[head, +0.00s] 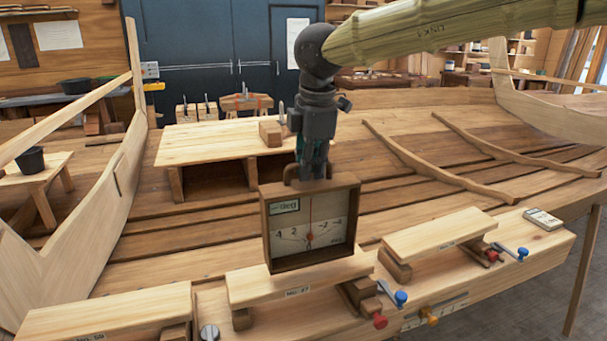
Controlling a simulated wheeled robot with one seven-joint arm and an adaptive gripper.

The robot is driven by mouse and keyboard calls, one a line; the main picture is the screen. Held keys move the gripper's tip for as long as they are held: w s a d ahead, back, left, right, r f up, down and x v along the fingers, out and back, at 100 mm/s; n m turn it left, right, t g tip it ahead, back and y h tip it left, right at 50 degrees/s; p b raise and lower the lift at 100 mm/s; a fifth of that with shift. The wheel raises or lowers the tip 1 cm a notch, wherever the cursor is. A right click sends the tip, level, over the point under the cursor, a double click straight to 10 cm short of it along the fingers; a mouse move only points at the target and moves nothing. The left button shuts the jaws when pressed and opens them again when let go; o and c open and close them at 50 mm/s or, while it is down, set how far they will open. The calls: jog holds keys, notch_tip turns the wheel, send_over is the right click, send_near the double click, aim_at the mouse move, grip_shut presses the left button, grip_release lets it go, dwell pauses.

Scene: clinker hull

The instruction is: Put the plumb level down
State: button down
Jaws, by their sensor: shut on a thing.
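The plumb level (311,222) is a square wooden box with a pale dial face, a red needle and a handle on top. It stands nearly upright, slightly rotated to the picture. My gripper (313,172) comes from above and is shut on its handle; the fingertips partly hide the handle. The level's lower edge overlaps the middle raised plank (290,285), which has a small label on its front edge. I cannot tell whether the level touches the plank or hangs just above it.
Similar planks lie left (105,312) and right (440,235). Clamps with blue (400,298) and red (380,321) knobs stick out nearby. A small bench (215,145) with a wooden block (270,133) stands behind. A small labelled box (543,219) lies far right.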

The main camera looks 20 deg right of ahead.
jog(key=f, duration=0.1)
jog(key=w+f+p, duration=0.1)
jog(key=f+p, duration=0.1)
jog(key=shift+w+a+f, duration=0.15)
jog(key=shift+a+f, duration=0.15)
dwell(0.3)
jog(key=shift+f, duration=0.25)
jog(key=c, duration=1.5)
grip_release()
jog(key=shift+c, duration=0.2)
jog(key=r+b, duration=0.1)
jog(key=r, duration=0.3)
jog(key=s+r+b, duration=0.1)
jog(key=r, duration=0.3)
jog(key=s+r, duration=0.1)
jog(key=r, duration=0.3)
jog(key=shift+s+r+b, duration=0.15)
jog(key=shift+s+b, duration=0.05)
jog(key=shift+b, duration=0.2)
